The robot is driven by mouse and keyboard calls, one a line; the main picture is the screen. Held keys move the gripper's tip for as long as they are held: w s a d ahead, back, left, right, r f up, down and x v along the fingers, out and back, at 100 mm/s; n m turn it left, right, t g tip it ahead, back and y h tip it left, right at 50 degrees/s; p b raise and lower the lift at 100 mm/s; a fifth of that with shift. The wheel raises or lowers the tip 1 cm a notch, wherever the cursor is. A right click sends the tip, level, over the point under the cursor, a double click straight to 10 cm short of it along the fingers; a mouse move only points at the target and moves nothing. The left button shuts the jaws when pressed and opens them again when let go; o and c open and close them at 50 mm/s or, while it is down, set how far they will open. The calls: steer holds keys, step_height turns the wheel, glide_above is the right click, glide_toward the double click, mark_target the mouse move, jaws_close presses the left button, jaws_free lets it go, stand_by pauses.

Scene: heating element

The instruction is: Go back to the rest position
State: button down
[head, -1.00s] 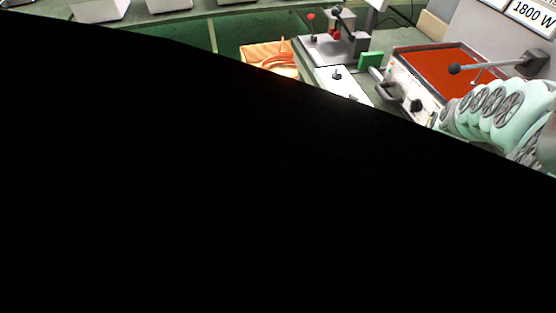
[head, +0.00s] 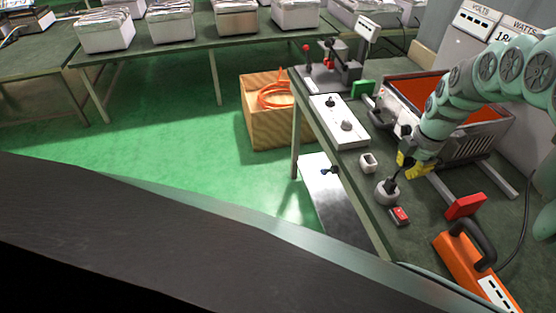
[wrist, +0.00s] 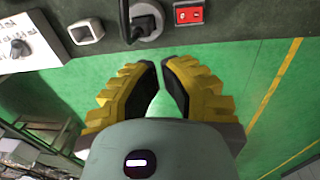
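My gripper (head: 412,164) has yellow fingers with black pads and is over the right bench, close to a plug (head: 391,188) in a round socket. In the wrist view my gripper (wrist: 159,65) shows its fingertips close together with a narrow empty gap. The plug (wrist: 143,22) and its dark cord show just beyond the fingertips, apart from them. A red switch (head: 400,215) lies beside the socket; it also shows in the wrist view (wrist: 188,15).
The bench holds a white control box (head: 340,122), a small white switch (head: 368,162), a red-filled metal tray (head: 412,92) behind my arm, and an orange handled tool (head: 470,262). A wooden crate (head: 262,125) stands on open green floor (head: 170,130).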

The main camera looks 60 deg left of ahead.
steer(key=shift+r, duration=0.55)
